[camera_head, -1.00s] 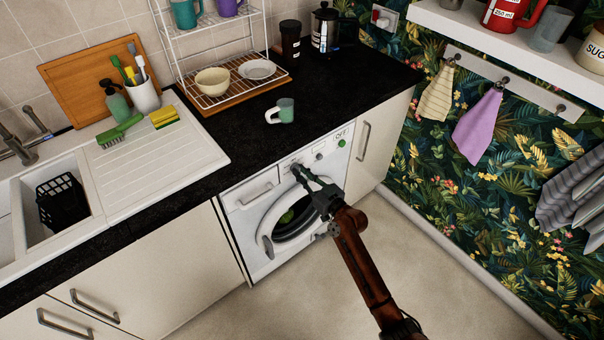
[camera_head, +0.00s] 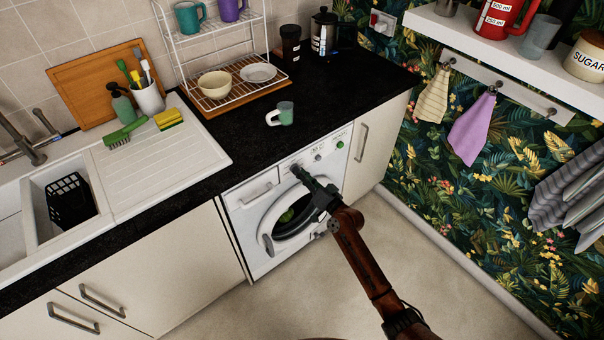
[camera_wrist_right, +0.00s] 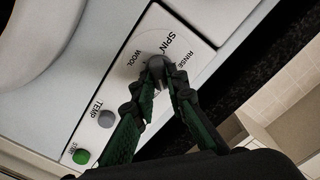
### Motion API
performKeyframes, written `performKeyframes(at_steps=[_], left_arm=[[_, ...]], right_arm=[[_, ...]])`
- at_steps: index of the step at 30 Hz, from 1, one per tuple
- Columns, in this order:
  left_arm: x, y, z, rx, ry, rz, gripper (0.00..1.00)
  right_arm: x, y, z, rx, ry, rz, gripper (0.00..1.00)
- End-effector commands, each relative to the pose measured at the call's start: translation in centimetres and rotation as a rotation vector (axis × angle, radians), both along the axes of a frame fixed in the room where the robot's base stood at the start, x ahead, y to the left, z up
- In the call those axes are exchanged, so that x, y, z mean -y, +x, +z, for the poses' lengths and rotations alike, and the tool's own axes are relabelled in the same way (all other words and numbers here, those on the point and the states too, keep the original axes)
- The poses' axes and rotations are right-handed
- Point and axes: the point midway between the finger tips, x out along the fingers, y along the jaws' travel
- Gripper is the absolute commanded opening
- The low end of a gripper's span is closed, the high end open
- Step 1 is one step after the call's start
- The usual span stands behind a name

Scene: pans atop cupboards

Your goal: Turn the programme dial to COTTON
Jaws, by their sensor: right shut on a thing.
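The white washing machine (camera_head: 246,206) stands under the black worktop. Its programme dial (camera_wrist_right: 150,64) is a round grey knob, partly covered by my fingers in the right wrist view. The labels WOOL, SPIN and RINSE are readable around it; I cannot see COTTON, and the dial's pointer is unclear. My right gripper (camera_wrist_right: 157,68) is shut on the dial, with its green and black fingertips meeting there. In the head view the right gripper (camera_head: 299,173) reaches the control panel from the lower right. My left gripper is not in view.
A grey TEMP knob (camera_wrist_right: 106,118) and a green start button (camera_wrist_right: 81,156) sit on the same panel. The round door (camera_head: 290,217) is below the gripper. The floor in front is clear.

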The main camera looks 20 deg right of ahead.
Motion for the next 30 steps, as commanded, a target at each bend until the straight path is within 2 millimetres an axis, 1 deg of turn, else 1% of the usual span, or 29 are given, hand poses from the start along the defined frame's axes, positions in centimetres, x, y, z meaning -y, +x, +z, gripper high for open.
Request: performKeyframes(at_steps=[6,12,20,30], left_arm=[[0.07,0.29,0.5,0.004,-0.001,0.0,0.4],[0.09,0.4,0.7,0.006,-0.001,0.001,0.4],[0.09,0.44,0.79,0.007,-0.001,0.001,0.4],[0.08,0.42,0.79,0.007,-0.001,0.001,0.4]], right_arm=[[0.15,0.05,0.1,-0.049,0.138,-0.002,0.0],[0.16,0.06,0.05,-0.078,0.22,-0.001,0.0],[0.16,0.07,0.0,-0.094,0.265,-0.002,0.0],[0.17,0.08,-0.01,-0.095,0.268,-0.002,0.0]])
